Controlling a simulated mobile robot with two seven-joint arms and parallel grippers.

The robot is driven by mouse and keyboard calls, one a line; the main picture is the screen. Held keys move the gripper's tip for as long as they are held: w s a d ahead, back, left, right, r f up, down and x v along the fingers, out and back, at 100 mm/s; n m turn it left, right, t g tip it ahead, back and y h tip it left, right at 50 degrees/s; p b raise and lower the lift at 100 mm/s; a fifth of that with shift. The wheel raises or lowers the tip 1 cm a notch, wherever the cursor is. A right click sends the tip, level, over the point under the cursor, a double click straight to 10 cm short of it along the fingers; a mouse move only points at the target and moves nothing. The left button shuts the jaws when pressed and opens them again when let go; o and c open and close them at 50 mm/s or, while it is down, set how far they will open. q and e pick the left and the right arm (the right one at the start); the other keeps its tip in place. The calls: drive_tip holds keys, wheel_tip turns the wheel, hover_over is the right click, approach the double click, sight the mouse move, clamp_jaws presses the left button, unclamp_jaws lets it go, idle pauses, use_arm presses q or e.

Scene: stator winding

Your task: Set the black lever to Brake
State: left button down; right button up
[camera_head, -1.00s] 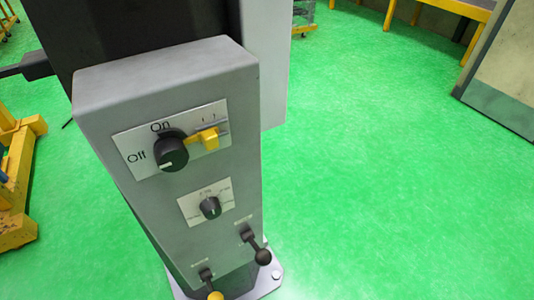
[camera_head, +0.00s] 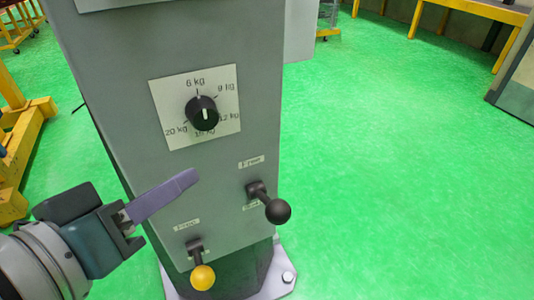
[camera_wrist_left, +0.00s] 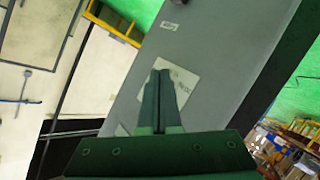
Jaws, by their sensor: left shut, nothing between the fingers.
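The black lever (camera_head: 270,203) sticks out from the right lower part of the grey control column (camera_head: 235,60). Its round black knob tilts down to the right, between a small label above and a partly hidden one behind it. The label text is too blurred to read surely. My right gripper is not in view.
A yellow-knobbed lever (camera_head: 202,272) sits low on the column, below my left gripper. A black weight dial (camera_head: 203,114) is above. Yellow frames (camera_head: 15,140) stand at left. Green floor (camera_head: 400,180) to the right is clear.

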sight(267, 201)
use_arm(q)
drive_tip(key=f+n+t+h+b, duration=0.1)
drive_tip(key=f+t+b, duration=0.1)
drive_tip(key=f+b, duration=0.2)
drive_tip(key=f+n+t+h+b, duration=0.1)
drive_tip(key=f+b, duration=0.3)
drive_tip(key=b, duration=0.4)
drive_tip(key=f+n+t+h+b, duration=0.1)
drive_tip(key=f+t+h+b, duration=0.2)
drive_tip(key=f+b, duration=0.2)
drive_tip(key=shift+w+d+n+b, duration=0.2)
drive_tip(key=shift+n+b, duration=0.2)
drive_tip(key=shift+b, duration=0.2)
drive_tip(key=shift+s+h, duration=0.1)
drive_tip(key=shift+h, duration=0.3)
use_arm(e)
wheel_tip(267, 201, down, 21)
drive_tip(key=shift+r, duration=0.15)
use_arm(q)
drive_tip(key=x, duration=1)
drive_tip(key=s+d+f, duration=0.1)
drive_tip(key=s+d+f+b, duration=0.1)
drive_tip(key=shift+d, duration=0.3)
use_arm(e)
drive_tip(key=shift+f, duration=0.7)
